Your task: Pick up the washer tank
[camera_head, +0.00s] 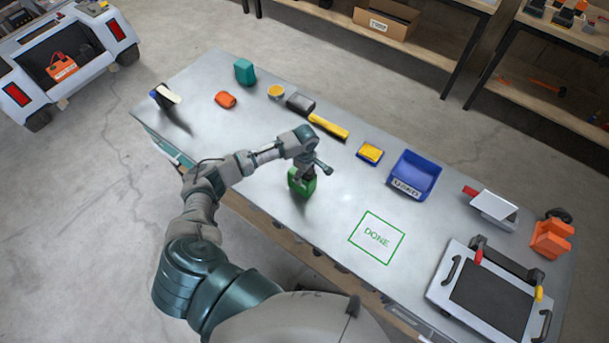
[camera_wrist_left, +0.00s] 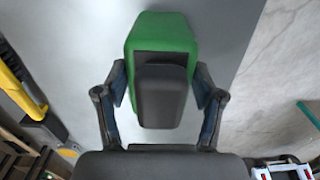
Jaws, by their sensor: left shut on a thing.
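The washer tank is a green block-like body (camera_head: 301,185) with a dark grey part on its near face; in the wrist view the tank (camera_wrist_left: 160,33) fills the upper middle. My left gripper (camera_head: 304,173) comes from above it on the workbench side nearest me. In the wrist view the left gripper's two fingers (camera_wrist_left: 160,92) press on either side of the tank, shut on it. The tank is over the bare metal tabletop; I cannot tell whether its base touches the surface. My right gripper is not in view.
The workbench (camera_head: 240,120) holds a blue bin (camera_head: 414,174), a yellow-topped box (camera_head: 370,152), a yellow tool (camera_head: 329,126) and a teal block (camera_head: 244,72). A green DONE square (camera_head: 376,238) is empty.

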